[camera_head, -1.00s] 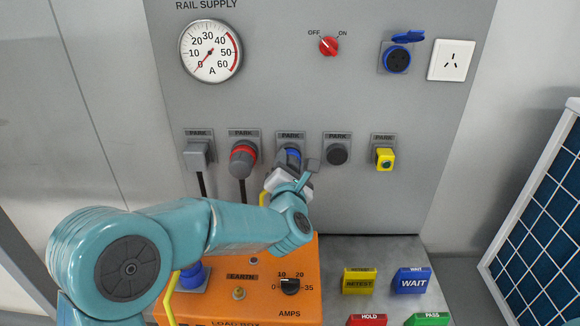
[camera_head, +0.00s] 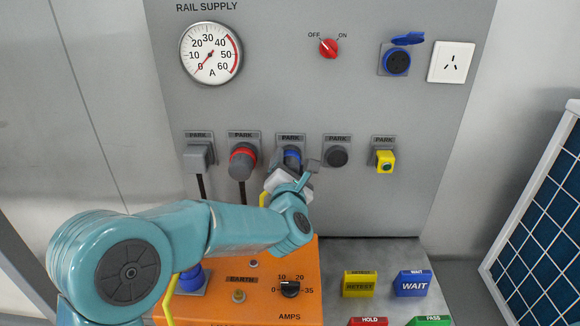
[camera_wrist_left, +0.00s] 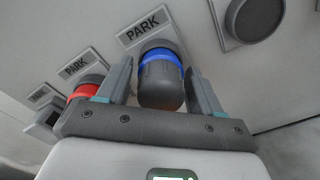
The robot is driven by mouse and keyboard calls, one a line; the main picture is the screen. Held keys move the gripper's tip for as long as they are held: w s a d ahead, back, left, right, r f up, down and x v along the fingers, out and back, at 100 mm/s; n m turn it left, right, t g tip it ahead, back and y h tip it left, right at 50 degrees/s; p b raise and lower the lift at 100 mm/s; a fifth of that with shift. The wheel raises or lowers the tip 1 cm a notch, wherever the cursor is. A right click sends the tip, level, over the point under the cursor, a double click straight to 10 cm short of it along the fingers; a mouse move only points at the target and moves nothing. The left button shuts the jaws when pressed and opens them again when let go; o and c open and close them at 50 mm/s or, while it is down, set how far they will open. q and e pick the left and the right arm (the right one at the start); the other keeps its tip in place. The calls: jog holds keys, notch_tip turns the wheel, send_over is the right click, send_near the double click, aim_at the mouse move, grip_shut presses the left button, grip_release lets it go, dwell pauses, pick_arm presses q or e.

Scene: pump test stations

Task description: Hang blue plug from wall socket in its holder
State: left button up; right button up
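The blue plug (camera_head: 291,155), dark grey with a blue ring, sits in the middle PARK holder (camera_head: 290,138) on the grey panel. In the left wrist view the plug (camera_wrist_left: 160,78) is between my left gripper's two fingers (camera_wrist_left: 160,90). A gap shows on its left side; the right finger is very close to it. My left gripper (camera_head: 293,172) is open around the plug in the head view, hiding its lower part. The blue wall socket (camera_head: 397,61) at the upper right has its lid up and is empty. My right gripper is not in view.
Neighbouring holders carry a grey plug (camera_head: 198,155), a red-ringed plug (camera_head: 243,160), a dark round part (camera_head: 337,155) and a yellow part (camera_head: 385,160). An orange load box (camera_head: 250,270) stands below. A yellow cable (camera_head: 263,200) runs beneath my gripper.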

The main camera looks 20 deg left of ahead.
pick_arm(q)
jog(key=shift+o, duration=0.3)
jog(key=shift+s+d, duration=0.1)
jog(key=shift+s, duration=0.25)
jog(key=b+v, duration=0.4)
jog(key=v, duration=1.1)
jog(key=shift+s, duration=0.3)
